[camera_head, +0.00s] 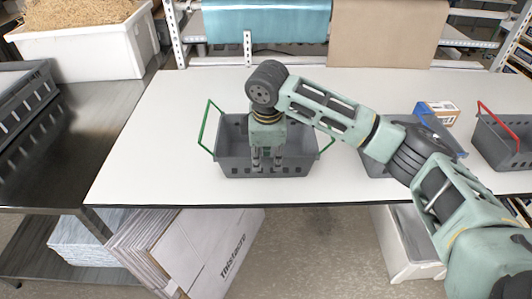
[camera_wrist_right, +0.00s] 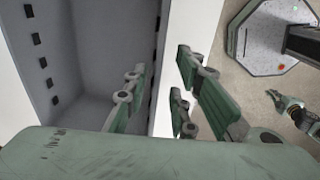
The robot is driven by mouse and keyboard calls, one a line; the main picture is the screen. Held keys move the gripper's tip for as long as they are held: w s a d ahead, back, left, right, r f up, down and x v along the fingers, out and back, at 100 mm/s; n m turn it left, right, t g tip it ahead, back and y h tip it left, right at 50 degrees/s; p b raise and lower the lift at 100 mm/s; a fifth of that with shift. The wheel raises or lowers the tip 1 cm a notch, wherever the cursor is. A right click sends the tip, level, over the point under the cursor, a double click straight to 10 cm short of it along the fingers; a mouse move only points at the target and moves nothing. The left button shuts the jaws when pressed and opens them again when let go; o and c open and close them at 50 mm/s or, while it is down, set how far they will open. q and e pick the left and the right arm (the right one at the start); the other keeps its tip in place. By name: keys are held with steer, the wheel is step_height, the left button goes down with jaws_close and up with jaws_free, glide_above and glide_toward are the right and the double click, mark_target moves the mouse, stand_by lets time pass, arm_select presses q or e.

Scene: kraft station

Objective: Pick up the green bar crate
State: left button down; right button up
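The green bar crate is a grey slotted basket (camera_head: 232,165) with green bar handles at its left and right ends, standing upright on the white table. My right gripper (camera_head: 267,163) points down at the crate's front wall. In the right wrist view, the open fingers (camera_wrist_right: 170,95) stand apart on either side of that wall, one pair over the grey inside (camera_wrist_right: 85,60) and one pair outside. I see no clear contact with the wall. A small gripper, probably my left one (camera_wrist_right: 285,103), shows at the right of the wrist view; its fingers are too small to judge.
A second grey crate (camera_head: 374,165) stands partly behind my right arm, with a small blue and orange box (camera_head: 437,113) nearby. A red bar crate (camera_head: 503,150) is at the far right. The white table (camera_head: 150,140) is clear left of the green bar crate.

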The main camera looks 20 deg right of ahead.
mark_target(268, 165)
steer(key=f+p, duration=0.1)
steer(key=f, duration=0.1)
steer(key=f+p, duration=0.1)
steer(key=f, duration=0.1)
steer(key=w+f, duration=0.1)
steer(key=f, duration=0.1)
steer(key=shift+w+d+f+p, duration=0.1)
steer(key=shift+d+f+p, duration=0.1)
steer(key=shift+d+p, duration=0.2)
steer(key=shift+w+f, duration=0.15)
steer(key=shift+f, duration=0.45)
jaws_close()
steer(key=shift+r, duration=0.15)
